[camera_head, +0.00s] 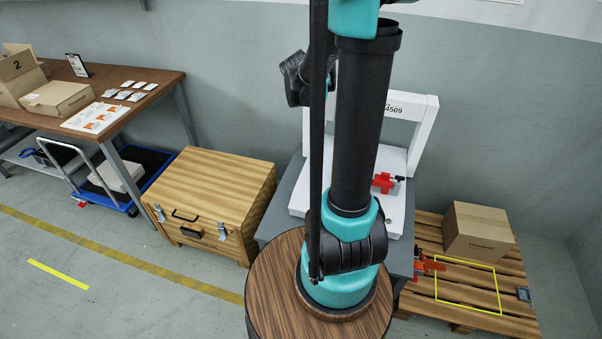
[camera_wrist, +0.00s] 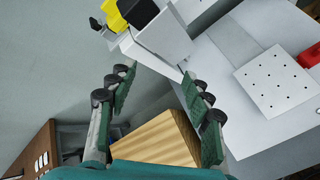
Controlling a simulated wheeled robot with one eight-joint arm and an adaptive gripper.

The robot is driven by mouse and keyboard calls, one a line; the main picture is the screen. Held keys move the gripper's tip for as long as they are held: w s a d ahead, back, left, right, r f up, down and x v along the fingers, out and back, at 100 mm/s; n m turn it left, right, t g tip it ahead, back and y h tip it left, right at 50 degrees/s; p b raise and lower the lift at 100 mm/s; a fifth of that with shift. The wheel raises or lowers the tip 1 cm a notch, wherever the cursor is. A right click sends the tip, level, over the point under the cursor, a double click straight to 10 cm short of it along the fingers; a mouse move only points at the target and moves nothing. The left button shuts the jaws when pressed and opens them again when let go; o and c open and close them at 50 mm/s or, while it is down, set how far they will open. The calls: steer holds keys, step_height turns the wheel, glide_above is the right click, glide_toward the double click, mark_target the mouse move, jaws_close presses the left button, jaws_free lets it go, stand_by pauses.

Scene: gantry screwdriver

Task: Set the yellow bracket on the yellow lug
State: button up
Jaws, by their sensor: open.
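In the wrist view a yellow part (camera_wrist: 113,14) sits at the top left beside a black block (camera_wrist: 139,10), by the end of a white beam (camera_wrist: 165,36). I cannot tell whether the yellow part is the bracket or the lug. My gripper (camera_wrist: 155,77) is open, its two green-padded fingers spread wide with nothing held between them. The yellow part is beyond the fingertips, up and to the left. In the head view no yellow bracket or lug shows. My arm covers much of the white gantry (camera_head: 427,135) there.
The gantry stands on a grey table with a red clamp (camera_head: 384,181); another red clamp (camera_head: 428,266) is at the table edge. A white plate with holes (camera_wrist: 278,82) lies on it. A wooden chest (camera_head: 232,190) stands left, a pallet (camera_head: 512,310) with a carton (camera_head: 477,230) right.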

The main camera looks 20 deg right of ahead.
steer(key=s+a+f+m+g+y, duration=0.1)
steer(key=s+a+f+m, duration=0.3)
steer(key=s, duration=0.5)
steer(key=s+a+f+m+g+y, duration=0.2)
steer(key=s+a+m, duration=0.3)
steer(key=s+m, duration=0.3)
steer(key=s+a+f+m+g+y, duration=0.1)
steer(key=s+a+f+m, duration=0.4)
steer(key=s, duration=0.7)
steer(key=shift+f+m+g+y, duration=0.3)
steer(key=shift+m+y, duration=0.5)
steer(key=shift+d, duration=0.1)
